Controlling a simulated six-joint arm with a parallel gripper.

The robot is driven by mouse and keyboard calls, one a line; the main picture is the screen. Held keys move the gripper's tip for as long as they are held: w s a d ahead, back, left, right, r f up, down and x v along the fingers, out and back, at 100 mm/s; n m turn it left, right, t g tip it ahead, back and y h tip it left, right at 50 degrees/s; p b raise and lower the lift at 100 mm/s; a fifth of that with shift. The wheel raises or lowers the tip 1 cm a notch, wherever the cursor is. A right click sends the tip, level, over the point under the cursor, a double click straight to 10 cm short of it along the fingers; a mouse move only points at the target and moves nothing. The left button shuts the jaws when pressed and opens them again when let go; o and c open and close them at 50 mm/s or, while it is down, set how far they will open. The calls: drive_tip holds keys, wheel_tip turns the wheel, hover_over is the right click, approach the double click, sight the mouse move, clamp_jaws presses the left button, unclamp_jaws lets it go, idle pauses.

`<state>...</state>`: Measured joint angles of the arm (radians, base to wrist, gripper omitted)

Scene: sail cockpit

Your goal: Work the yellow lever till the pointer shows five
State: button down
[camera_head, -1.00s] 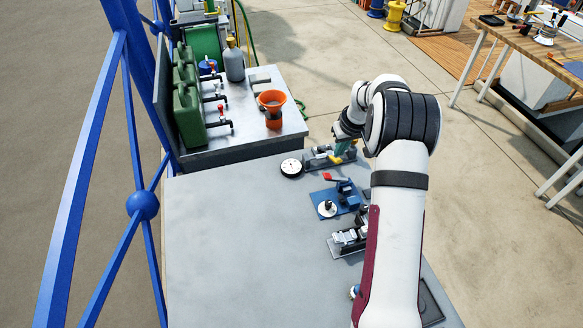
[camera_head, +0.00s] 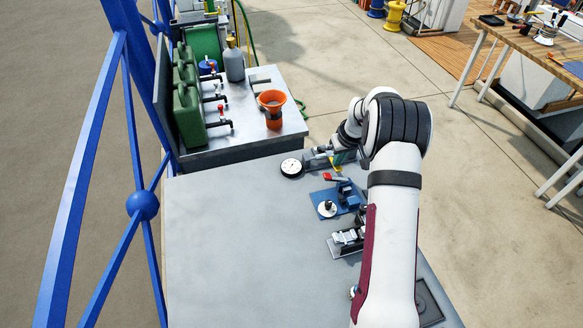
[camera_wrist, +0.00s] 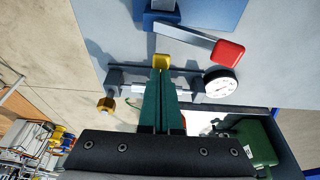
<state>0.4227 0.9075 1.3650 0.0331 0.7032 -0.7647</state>
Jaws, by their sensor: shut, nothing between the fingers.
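The yellow lever's end (camera_wrist: 162,62) shows just beyond the fingertips of my gripper (camera_wrist: 162,72) in the wrist view. The dark green fingers are shut together with nothing between them. They are at or very near the yellow end; I cannot tell if they touch. The round white dial (camera_wrist: 221,83) lies to the right of the lever, and in the head view the dial (camera_head: 291,168) lies left of the lever's mount. Its pointer is too small to read. In the head view my arm hides part of the lever.
A blue fixture with a red-tipped handle (camera_wrist: 228,52) is close to the lever; its blue plate (camera_head: 337,201) shows in the head view. An orange funnel (camera_head: 273,108) and green canisters (camera_head: 187,110) stand on the bench behind. The left part of the grey table (camera_head: 240,240) is clear.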

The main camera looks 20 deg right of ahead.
drive_tip(key=shift+f, duration=0.2)
drive_tip(key=shift+r, duration=3.35)
drive_tip(key=shift+f, duration=1.15)
drive_tip(key=shift+f, duration=0.1)
drive_tip(key=shift+r, duration=1.25)
idle(0.4)
idle(0.5)
wheel_tip(320, 180, up, 4)
wheel_tip(320, 180, down, 6)
drive_tip(key=shift+f, duration=0.15)
idle(0.3)
